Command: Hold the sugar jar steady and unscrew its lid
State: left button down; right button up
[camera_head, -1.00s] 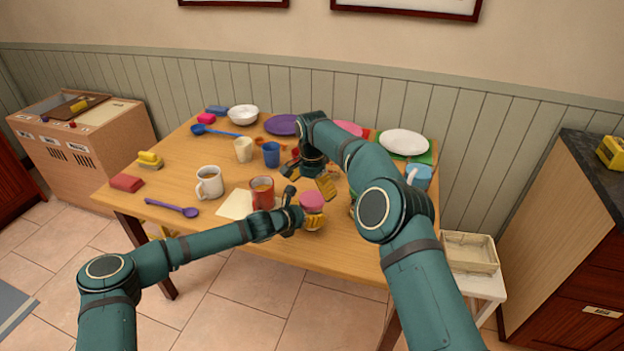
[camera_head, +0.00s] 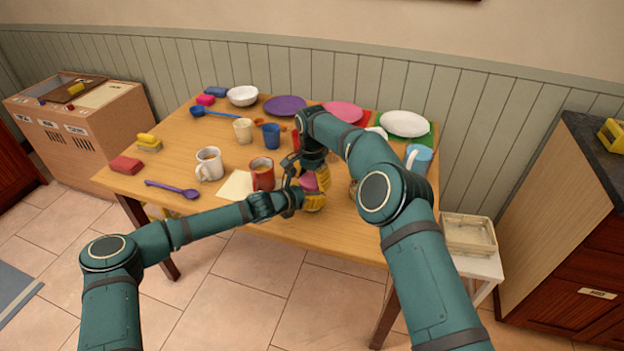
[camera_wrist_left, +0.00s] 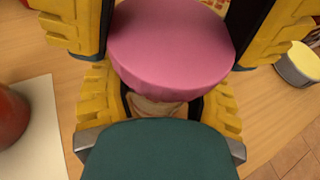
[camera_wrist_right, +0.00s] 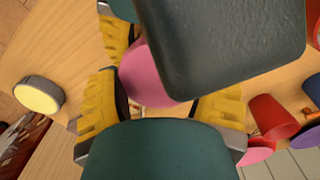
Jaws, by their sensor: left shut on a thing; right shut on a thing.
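The sugar jar stands on the table with its round pink lid (camera_head: 310,183) on top. Its pale body (camera_wrist_left: 155,108) shows just below the lid in the left wrist view; most of it is hidden by fingers. My left gripper (camera_head: 303,200) comes in from the left and is shut on the jar body below the lid. My right gripper (camera_head: 318,175) reaches down from above and is shut on the lid's sides. The lid also shows between its yellow fingers in the right wrist view (camera_wrist_right: 148,75), partly covered by a dark link.
A red mug (camera_head: 262,176) stands on a cream sheet (camera_head: 235,186) just left of my left gripper. A white mug (camera_head: 209,166) stands further left. A yellow-topped round container (camera_wrist_right: 40,95) sits near the jar. Plates, including a purple one (camera_head: 285,105), line the back.

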jog(key=n, duration=0.6)
jog(key=shift+n, duration=0.3)
jog(key=o, duration=1.2)
jog(key=shift+o, duration=0.2)
jog(key=shift+r, duration=0.1)
